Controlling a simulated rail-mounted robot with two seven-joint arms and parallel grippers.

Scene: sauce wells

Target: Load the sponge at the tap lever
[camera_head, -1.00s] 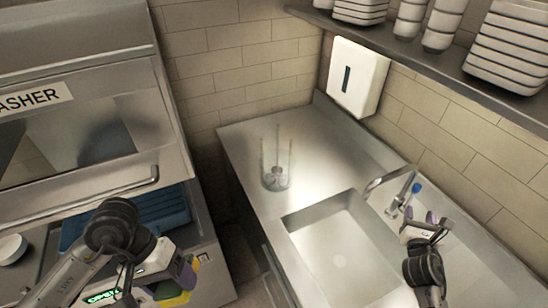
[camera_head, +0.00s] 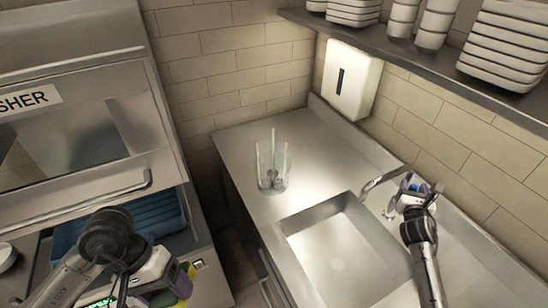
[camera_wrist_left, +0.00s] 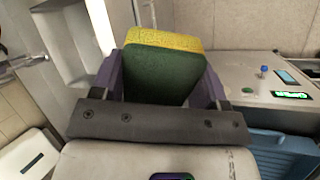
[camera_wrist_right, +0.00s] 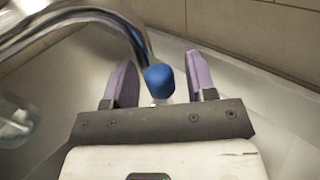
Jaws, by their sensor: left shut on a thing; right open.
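My left gripper (camera_wrist_left: 163,85) is shut on the sponge (camera_wrist_left: 165,70), which is yellow on one face and dark green on the other. In the head view the sponge (camera_head: 184,282) shows partly at the lower left, in front of the dishwasher. My right gripper (camera_head: 418,189) is at the tap, to the right of the sink. In the right wrist view the blue-tipped tap lever (camera_wrist_right: 159,82) stands between the two open purple fingers (camera_wrist_right: 160,85), with gaps on both sides. The curved metal spout (camera_wrist_right: 115,20) passes at the upper left.
The sink basin (camera_head: 345,250) is empty. A clear container (camera_head: 273,172) with upright utensils stands on the counter behind it. A towel dispenser (camera_head: 352,80) hangs on the wall. A shelf (camera_head: 430,57) with stacked dishes is above. A blue rack (camera_head: 170,212) sits in the dishwasher.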

